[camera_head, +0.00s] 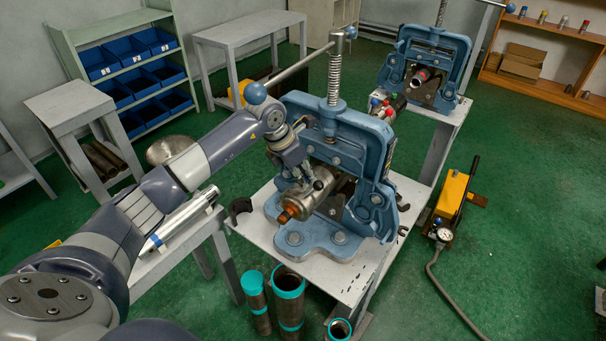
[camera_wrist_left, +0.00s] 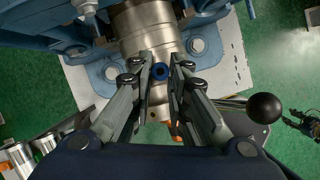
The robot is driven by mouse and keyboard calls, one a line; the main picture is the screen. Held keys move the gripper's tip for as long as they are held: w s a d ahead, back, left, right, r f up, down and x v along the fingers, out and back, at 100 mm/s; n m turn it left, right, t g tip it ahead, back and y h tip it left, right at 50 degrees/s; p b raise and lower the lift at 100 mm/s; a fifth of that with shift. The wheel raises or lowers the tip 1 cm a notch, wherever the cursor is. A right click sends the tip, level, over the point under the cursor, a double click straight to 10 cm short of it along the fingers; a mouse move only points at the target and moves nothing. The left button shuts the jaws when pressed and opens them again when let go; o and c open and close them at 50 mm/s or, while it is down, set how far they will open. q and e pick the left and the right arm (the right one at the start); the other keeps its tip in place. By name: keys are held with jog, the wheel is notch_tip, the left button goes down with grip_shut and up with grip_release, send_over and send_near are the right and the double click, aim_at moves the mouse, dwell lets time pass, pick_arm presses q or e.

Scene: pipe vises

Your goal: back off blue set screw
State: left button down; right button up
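A metal cylinder (camera_head: 316,193) with an orange end lies in the front blue vise (camera_head: 355,150). It also shows in the wrist view (camera_wrist_left: 152,32). The blue set screw (camera_wrist_left: 160,71) is on the cylinder, seen end-on in the wrist view. My left gripper (camera_head: 308,181) is above the cylinder in the head view. In the wrist view its two fingers (camera_wrist_left: 161,62) lie on either side of the blue set screw, with little gap. I cannot tell if they touch it. The head view hides the blue screw behind the fingers.
The vise handle ends in a ball (camera_head: 255,92), close beside my left arm. Several teal-rimmed pipes (camera_head: 289,282) stand before the grey table (camera_head: 345,284). A second vise (camera_head: 428,62) stands at the back right. A yellow pump (camera_head: 453,195) is on the floor.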

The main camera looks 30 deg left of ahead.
pick_arm(q)
jog(key=shift+n+t+y+b, duration=0.35)
jog(key=shift+n+b, duration=0.4)
jog(key=shift+n, duration=0.25)
jog(key=shift+d+n+y+b, duration=0.15)
jog(key=shift+n+y+b, duration=0.2)
jog(key=shift+n, duration=0.45)
jog(key=c, duration=1.5)
grip_release()
jog(key=shift+s+r, duration=0.1)
jog(key=shift+c, duration=0.2)
